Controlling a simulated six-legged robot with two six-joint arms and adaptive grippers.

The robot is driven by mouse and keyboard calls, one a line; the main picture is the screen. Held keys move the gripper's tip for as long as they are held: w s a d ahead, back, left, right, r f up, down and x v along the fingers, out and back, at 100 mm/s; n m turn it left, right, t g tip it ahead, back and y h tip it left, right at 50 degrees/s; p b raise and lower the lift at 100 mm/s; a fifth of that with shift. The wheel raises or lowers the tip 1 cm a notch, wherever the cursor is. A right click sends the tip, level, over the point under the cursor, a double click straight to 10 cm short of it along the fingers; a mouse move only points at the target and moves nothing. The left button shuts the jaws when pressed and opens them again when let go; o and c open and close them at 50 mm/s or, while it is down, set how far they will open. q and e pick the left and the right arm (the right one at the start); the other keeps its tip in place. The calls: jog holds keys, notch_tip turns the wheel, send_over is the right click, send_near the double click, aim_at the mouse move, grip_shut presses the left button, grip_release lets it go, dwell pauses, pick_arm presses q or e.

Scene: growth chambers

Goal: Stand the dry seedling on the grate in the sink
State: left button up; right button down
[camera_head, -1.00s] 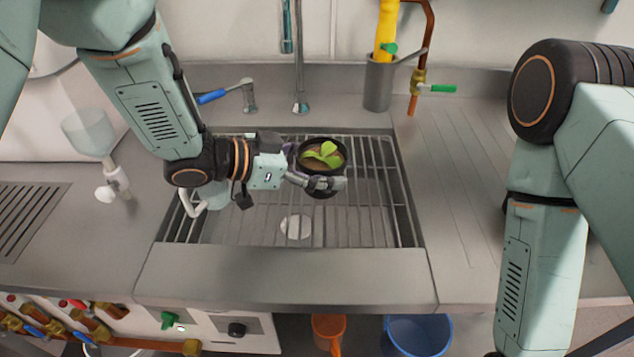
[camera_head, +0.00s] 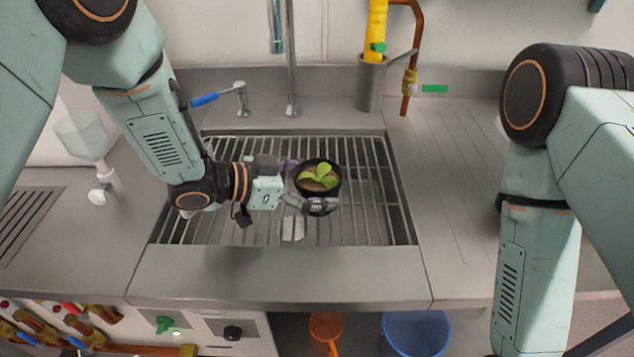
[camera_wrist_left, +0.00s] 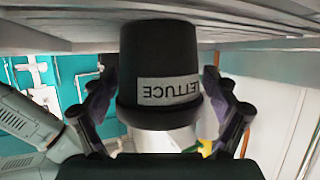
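The dry seedling, a black pot with green leaves and brown soil (camera_head: 318,177), is over the grate (camera_head: 365,215) in the sink, right of its middle. In the left wrist view the pot (camera_wrist_left: 160,60) appears upside down, with a label reading LETTUCE. Its base is up against or very near the grate bars (camera_wrist_left: 270,45); I cannot tell whether it touches. The pot looks upright. My left gripper (camera_head: 307,188) has one finger on each side of the pot and looks shut on it. My right gripper is out of view; only my right arm shows.
A faucet (camera_head: 291,100) and a blue-handled tap (camera_head: 240,97) stand behind the sink. A grey cup (camera_head: 370,82) with a yellow item is at the back right. The ribbed drainboard (camera_head: 440,180) on the right is clear. A funnel flask (camera_head: 85,135) stands at left.

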pick_arm(q)
jog(key=shift+o, duration=0.5)
jog(key=shift+w+f, duration=0.15)
jog(key=shift+w, duration=0.05)
jog(key=shift+s+d+r, duration=0.1)
jog(key=shift+s+r, duration=0.05)
jog(key=shift+r, duration=0.05)
jog(key=shift+s+a+r, duration=0.1)
jog(key=shift+a+r, duration=0.1)
jog(key=shift+a, duration=0.1)
jog(key=p+v, duration=0.1)
jog(key=v, duration=0.8)
jog(key=shift+a+r+p, duration=0.25)
jog(key=shift+a+p, duration=0.05)
jog(key=shift+s+a+r, duration=0.1)
jog(key=shift+s+a, duration=0.05)
jog(key=shift+a, duration=0.45)
jog(key=shift+s+a+r, duration=0.15)
jog(key=shift+s, duration=0.05)
jog(key=shift+o, duration=0.3)
